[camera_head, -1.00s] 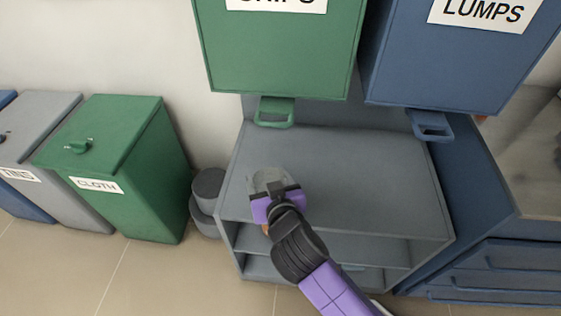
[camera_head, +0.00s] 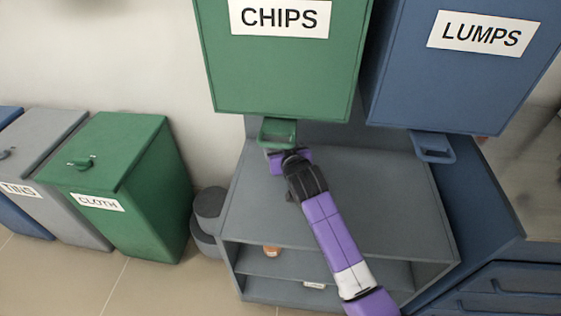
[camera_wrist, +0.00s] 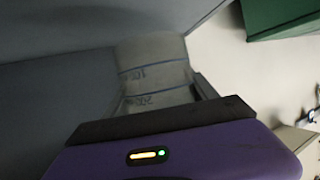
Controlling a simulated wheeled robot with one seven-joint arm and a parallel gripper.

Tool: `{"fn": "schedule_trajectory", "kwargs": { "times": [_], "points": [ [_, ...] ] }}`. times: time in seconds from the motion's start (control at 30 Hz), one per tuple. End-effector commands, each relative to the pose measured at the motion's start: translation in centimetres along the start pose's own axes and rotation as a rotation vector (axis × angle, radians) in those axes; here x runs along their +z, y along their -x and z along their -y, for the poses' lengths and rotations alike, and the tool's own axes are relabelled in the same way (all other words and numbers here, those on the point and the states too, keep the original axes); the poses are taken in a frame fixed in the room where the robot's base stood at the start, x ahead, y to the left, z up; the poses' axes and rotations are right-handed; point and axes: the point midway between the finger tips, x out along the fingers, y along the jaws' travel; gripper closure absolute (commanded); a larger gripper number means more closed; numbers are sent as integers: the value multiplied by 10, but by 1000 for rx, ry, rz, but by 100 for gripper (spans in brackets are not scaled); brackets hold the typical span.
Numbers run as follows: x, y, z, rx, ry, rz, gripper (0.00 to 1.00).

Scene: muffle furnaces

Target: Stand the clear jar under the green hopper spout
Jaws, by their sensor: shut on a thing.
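The green hopper (camera_head: 283,70) is labelled CHIPS, and its green spout (camera_head: 277,131) sticks out at its bottom edge. My gripper (camera_head: 289,154) is directly below and in front of that spout, over the back part of the grey bench top. In the wrist view, my gripper (camera_wrist: 165,117) is shut on the clear jar (camera_wrist: 153,75), which has blue graduation marks and looks tilted in that picture. In the head view the jar is mostly hidden behind my gripper and the spout. I cannot tell whether its base touches the bench top.
The grey bench top (camera_head: 370,205) is otherwise clear, with small items on the shelf below. The blue LUMPS hopper (camera_head: 455,65) and its spout (camera_head: 433,148) are to the right. The green CLOTH bin (camera_head: 125,180) and dark grey round containers (camera_head: 208,215) stand at left.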

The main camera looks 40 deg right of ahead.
Motion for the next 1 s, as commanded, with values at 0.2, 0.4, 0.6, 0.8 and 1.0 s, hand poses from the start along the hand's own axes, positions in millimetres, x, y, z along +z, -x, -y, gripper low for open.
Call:
{"fn": "schedule_trajectory", "kwargs": {
  "times": [0.2, 0.4, 0.6, 0.8, 1.0],
  "points": [
    [19, -7, 1, -1, 1, 1, 92],
    [40, -15, 1, 0, 2, 3, 92],
    [54, -25, -1, 0, 0, 1, 92],
    [54, -24, -1, -1, 1, 1, 92],
    [57, -26, -1, -1, 1, 1, 26]
  ]
}}
